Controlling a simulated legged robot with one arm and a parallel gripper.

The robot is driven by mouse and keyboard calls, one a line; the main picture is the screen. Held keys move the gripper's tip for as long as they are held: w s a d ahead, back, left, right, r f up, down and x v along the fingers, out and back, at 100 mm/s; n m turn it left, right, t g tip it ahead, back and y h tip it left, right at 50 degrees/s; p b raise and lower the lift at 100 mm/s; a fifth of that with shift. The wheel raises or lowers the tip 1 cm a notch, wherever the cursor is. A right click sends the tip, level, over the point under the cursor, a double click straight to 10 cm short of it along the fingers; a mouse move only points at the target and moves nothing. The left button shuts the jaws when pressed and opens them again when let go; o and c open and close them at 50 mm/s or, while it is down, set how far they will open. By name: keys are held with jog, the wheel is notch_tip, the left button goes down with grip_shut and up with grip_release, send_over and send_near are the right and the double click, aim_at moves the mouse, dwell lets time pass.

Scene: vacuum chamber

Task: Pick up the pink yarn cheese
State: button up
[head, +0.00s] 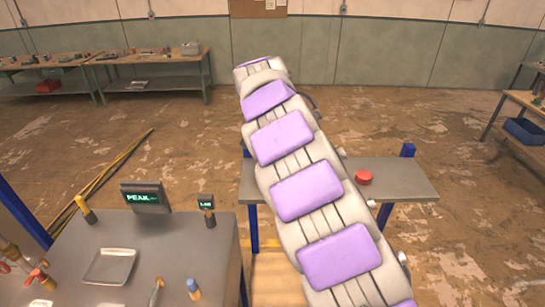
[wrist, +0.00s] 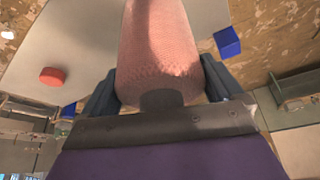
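A pink, rough-textured cylinder, which I take for the pink yarn cheese (wrist: 160,40), fills the upper middle of the wrist view. My gripper (wrist: 160,70) has one dark finger on each side of it, and both appear to touch its sides. The gripper looks shut on it. The far end of the pink thing is cut off by the top of the picture. In the head view neither the gripper nor the pink thing can be made out; my arm with purple pads covers the middle.
A grey table (head: 405,185) stands behind my arm, with a red disc (head: 363,177) on it; the disc also shows in the wrist view (wrist: 52,76). A nearer bench (head: 190,245) at left holds displays, a metal tray (head: 110,266) and tools. Workbenches line the back left.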

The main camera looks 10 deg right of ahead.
jog(key=c, duration=1.1)
